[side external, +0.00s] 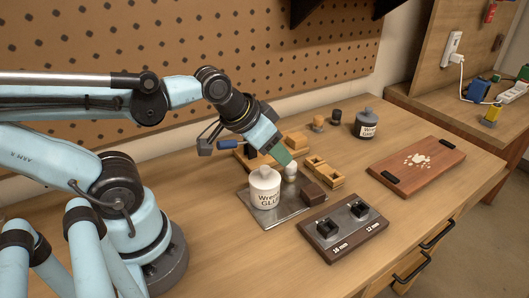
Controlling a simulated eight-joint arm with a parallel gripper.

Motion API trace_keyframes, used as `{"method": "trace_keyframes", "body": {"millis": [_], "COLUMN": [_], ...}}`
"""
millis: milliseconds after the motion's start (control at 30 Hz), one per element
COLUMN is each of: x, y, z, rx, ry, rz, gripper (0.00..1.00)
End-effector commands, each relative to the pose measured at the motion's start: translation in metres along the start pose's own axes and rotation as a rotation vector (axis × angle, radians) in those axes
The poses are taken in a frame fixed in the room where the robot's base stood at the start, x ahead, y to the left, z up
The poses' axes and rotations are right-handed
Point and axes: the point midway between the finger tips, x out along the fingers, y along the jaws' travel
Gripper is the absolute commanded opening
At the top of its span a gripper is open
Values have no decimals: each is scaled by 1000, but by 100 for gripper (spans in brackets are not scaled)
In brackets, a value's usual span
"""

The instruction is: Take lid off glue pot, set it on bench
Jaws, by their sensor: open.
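A white glue pot (265,192) with dark lettering stands upright on a grey metal plate (283,218) on the wooden bench. Its white lid (264,173) with a small knob sits on top of it. My gripper (288,157) is tilted downward, just behind and to the right of the pot, above a small white object (291,171). It looks empty and apart from the lid. The fingertips are small and partly hidden in this view.
A brown block (313,193) shares the plate. A dark board (343,232) with two black fittings lies in front. Wooden pieces (325,172) stand behind, and a grey glue pot (366,123) is farther back. A reddish board (417,166) lies right. Bare bench shows at front left.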

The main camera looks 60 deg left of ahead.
Motion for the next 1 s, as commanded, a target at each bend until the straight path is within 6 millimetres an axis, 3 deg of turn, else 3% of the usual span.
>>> {"method": "trace_keyframes", "body": {"millis": [67, 467, 767, 1000], "x": [0, 0, -2, -21], "y": [0, 0, -2, -14], "z": [0, 0, -3, -17], "rx": [0, 0, 10, 88], "ry": [0, 0, -39, -327], "rz": [0, 0, -3, 0], "gripper": [43, 100, 100, 100]}}
